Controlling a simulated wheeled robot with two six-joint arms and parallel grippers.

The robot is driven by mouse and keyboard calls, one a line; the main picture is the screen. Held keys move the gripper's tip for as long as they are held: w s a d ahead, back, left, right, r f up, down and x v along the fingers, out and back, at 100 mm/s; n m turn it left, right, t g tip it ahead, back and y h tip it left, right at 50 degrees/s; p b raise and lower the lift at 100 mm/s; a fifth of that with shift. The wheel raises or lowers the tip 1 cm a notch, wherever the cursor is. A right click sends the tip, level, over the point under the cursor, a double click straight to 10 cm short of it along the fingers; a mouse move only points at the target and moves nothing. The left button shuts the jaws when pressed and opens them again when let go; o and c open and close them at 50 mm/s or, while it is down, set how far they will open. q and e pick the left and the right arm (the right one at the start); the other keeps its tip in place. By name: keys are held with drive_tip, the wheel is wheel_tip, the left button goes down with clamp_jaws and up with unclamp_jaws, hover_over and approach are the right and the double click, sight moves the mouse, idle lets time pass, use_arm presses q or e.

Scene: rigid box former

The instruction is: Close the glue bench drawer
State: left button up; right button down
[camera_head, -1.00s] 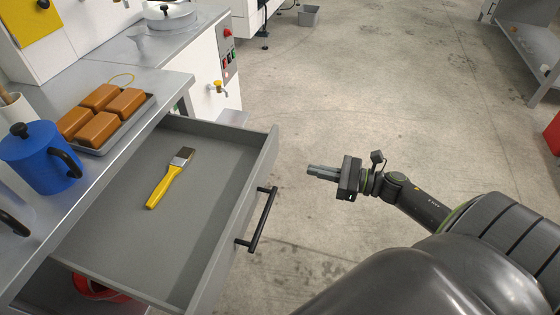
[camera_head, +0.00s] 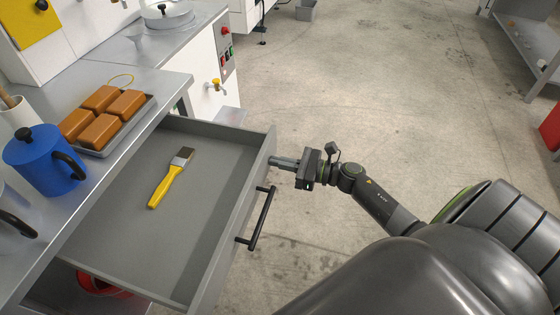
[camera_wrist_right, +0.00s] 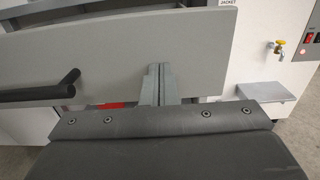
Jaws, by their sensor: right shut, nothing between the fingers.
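The grey glue bench drawer (camera_head: 222,195) is pulled out from under the bench top, with a yellow-handled brush (camera_head: 170,180) lying inside. Its black bar handle (camera_head: 262,220) is on the front panel. My right gripper (camera_head: 272,161) is shut and empty, its fingertips at the far end of the drawer front, beyond the handle. In the right wrist view the shut fingers (camera_wrist_right: 157,84) point at the grey front panel (camera_wrist_right: 115,55), with the handle (camera_wrist_right: 42,92) to their left. I cannot tell whether the fingertips touch the panel. My left gripper is not in view.
On the bench top (camera_head: 155,80) stand a blue pot (camera_head: 40,160) and a tray (camera_head: 122,133) of brown blocks. A white machine with a yellow-handled tap (camera_head: 216,85) stands beyond the drawer. The floor to the right is open.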

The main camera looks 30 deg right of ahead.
drive_tip(key=b+x, duration=0.3)
drive_tip(key=x, duration=0.7)
drive_tip(key=shift+w+a, duration=0.25)
drive_tip(key=shift+a, duration=0.1)
use_arm(q)
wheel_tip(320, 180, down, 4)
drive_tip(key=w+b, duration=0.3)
drive_tip(key=b, duration=0.1)
use_arm(e)
approach(178, 147)
drive_tip(key=r, duration=0.3)
drive_tip(key=shift+w+a, duration=0.1)
drive_tip(key=shift+w, duration=0.15)
drive_tip(key=b+x, duration=0.2)
drive_tip(key=x, duration=0.3)
drive_tip(key=b+x, duration=0.2)
drive_tip(key=x, duration=0.2)
drive_tip(key=shift+w+a+r+b, duration=0.1)
drive_tip(key=shift+w+a+b, duration=0.1)
drive_tip(key=shift+b, duration=0.2)
drive_tip(key=shift+r, duration=0.2)
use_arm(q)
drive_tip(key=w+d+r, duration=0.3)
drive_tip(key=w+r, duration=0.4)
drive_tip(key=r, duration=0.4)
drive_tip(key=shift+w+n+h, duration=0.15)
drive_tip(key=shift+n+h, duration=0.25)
